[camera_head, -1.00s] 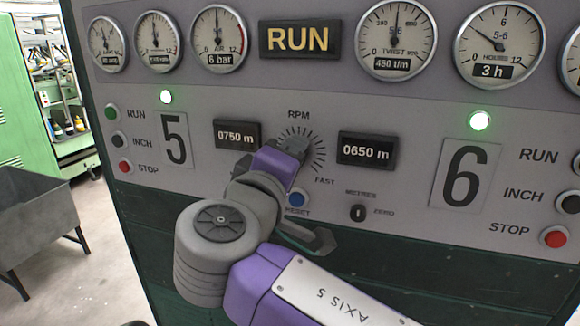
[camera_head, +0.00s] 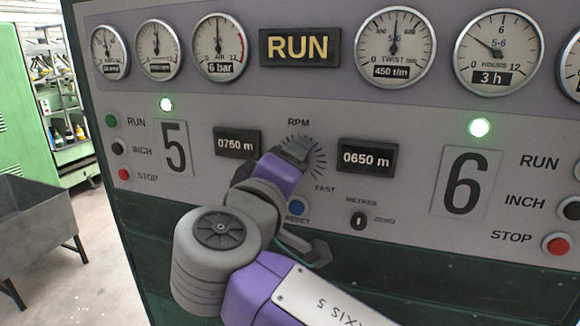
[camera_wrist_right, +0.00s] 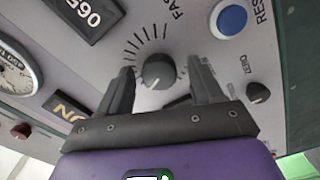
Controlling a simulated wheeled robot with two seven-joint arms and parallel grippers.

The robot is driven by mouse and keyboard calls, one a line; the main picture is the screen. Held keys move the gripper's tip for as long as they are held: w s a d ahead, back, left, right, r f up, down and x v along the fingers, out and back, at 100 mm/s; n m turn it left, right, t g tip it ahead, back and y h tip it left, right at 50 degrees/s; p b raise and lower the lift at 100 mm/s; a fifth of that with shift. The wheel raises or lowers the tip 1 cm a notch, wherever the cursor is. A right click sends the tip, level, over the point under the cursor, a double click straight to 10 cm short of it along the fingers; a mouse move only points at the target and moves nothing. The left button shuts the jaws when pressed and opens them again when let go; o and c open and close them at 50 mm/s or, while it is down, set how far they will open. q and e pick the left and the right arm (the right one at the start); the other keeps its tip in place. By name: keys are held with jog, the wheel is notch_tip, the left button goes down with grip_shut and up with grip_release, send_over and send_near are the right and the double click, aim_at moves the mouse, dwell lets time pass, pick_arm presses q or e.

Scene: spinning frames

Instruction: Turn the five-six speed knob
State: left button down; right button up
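The five-six speed knob (camera_wrist_right: 158,71) is a dark round knob with a pale pointer line, under the RPM tick marks. In the right wrist view it sits between the two fingertips of my right gripper (camera_wrist_right: 163,75), which is open. Gaps show on both sides of the knob, so the fingers do not grip it. In the head view my right gripper (camera_head: 296,150) is in front of the dial and hides the knob; the tick marks (camera_head: 319,158) show to its right. My left gripper is not in view.
A blue RESET button (camera_head: 296,208) and a small metres knob (camera_head: 358,220) lie below the dial. Counters reading 0750 m (camera_head: 237,143) and 0650 m (camera_head: 367,156) flank it. Gauges line the top; coloured run, inch and stop buttons stand at both sides.

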jog(key=v, duration=0.7)
jog(key=shift+s, duration=0.25)
